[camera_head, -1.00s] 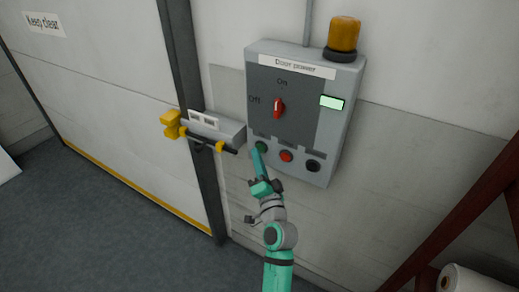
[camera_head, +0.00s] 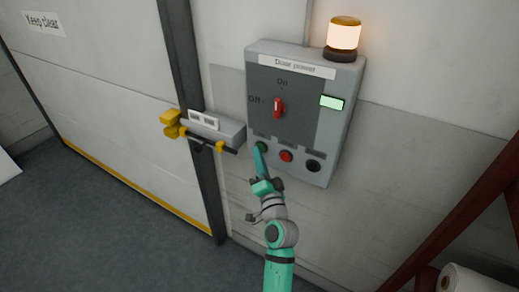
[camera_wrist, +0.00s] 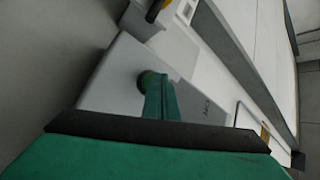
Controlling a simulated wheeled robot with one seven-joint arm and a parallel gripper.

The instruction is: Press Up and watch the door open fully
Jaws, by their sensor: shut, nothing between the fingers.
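The grey "Door power" box (camera_head: 340,125) is on the wall. Its red switch (camera_head: 278,108) stands upright, toward "On". A row of green (camera_head: 262,147), red (camera_head: 286,156) and black (camera_head: 313,166) buttons runs along the bottom; their labels are too small to read. My gripper (camera_head: 257,150) is shut and empty, its tips at the green button. In the wrist view the tips (camera_wrist: 160,98) overlap the green button (camera_wrist: 147,79) and seem to touch it. The amber beacon (camera_head: 344,34) on the box glows. The white door (camera_head: 110,130) is down, its yellow edge (camera_head: 140,190) near the floor.
A grey latch unit (camera_head: 215,128) with a dark bar and yellow blocks (camera_head: 170,124) sits at the dark door post (camera_head: 185,60), left of the box. A red-brown frame (camera_head: 450,215) and a white roll (camera_head: 480,280) stand at the lower right.

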